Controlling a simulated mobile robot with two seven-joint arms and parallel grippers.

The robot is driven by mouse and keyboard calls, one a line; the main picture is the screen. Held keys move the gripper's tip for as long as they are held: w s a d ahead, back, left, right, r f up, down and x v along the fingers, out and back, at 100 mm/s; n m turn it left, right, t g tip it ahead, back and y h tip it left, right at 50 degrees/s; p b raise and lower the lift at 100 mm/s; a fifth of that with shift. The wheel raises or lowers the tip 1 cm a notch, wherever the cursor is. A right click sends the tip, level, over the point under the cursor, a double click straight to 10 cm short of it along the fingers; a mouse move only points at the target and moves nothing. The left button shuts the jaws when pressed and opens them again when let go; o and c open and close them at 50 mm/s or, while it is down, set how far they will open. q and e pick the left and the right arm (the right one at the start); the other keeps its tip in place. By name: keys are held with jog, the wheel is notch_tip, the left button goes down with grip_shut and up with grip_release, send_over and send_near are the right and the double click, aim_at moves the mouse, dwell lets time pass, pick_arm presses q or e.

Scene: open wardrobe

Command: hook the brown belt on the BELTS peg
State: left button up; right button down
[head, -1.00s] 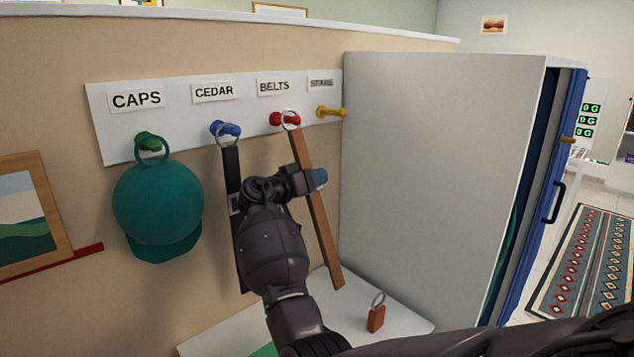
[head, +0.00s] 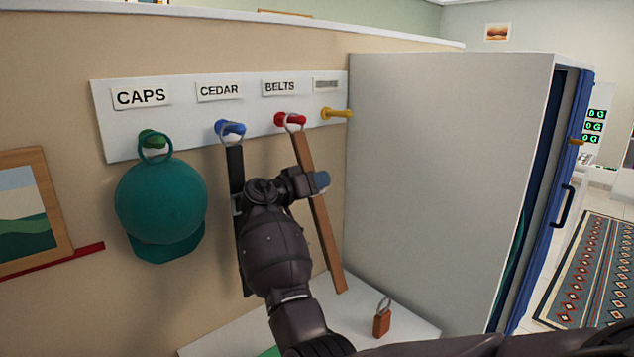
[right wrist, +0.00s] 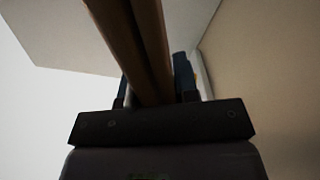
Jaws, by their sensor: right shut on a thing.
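The brown belt (head: 325,240) hangs at a slight tilt, its metal ring at the red peg (head: 290,119) under the BELTS label (head: 280,87). The ring appears to be around the red peg, a little lower on it than before. My right gripper (head: 318,181) is shut on the brown belt below the ring. In the right wrist view the belt (right wrist: 140,45) runs up between the fingers. My left gripper is not in view.
A black belt (head: 236,170) hangs from the blue peg (head: 230,128) under CEDAR, partly behind my arm. A teal cap (head: 160,205) hangs from the green peg. A yellow peg (head: 337,113) is at right.

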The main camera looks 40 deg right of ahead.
jog(key=c, duration=0.8)
grip_release()
jog(key=shift+s+a+b, duration=0.15)
jog(key=shift+a+b, duration=0.25)
jog(key=shift+a, duration=1.5)
jog(key=shift+s+a+b, duration=0.15)
jog(key=shift+a+b, duration=0.2)
jog(key=shift+a, duration=1.55)
